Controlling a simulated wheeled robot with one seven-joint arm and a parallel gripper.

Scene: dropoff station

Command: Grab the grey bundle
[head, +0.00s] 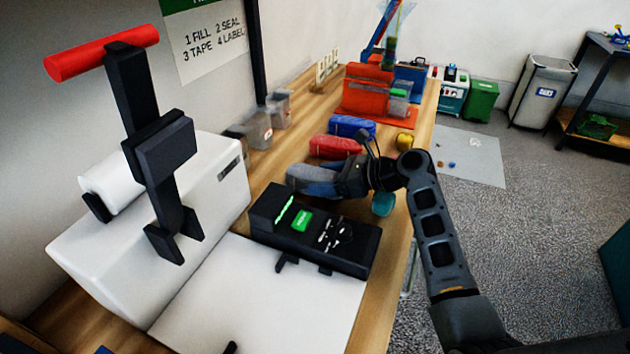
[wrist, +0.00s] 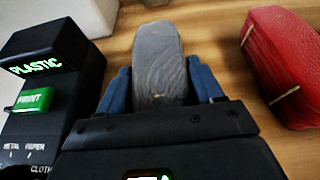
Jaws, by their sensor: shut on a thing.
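The grey bundle (head: 302,173) lies on the wooden bench in the head view, just behind a black label device. It also shows in the wrist view (wrist: 157,62), between the two blue fingers of my gripper (wrist: 160,85). In the head view my gripper (head: 322,180) reaches in from the right and its fingers are shut on the bundle's sides. The bundle's near end is hidden by the gripper. I cannot tell whether the bundle is lifted off the bench.
The black device (head: 315,232) with a green button stands close in front. A red bundle (head: 335,147) and a blue bundle (head: 352,127) lie behind. A teal round item (head: 383,204) and a yellow item (head: 404,141) sit near the bench's right edge. A white press (head: 160,230) fills the left.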

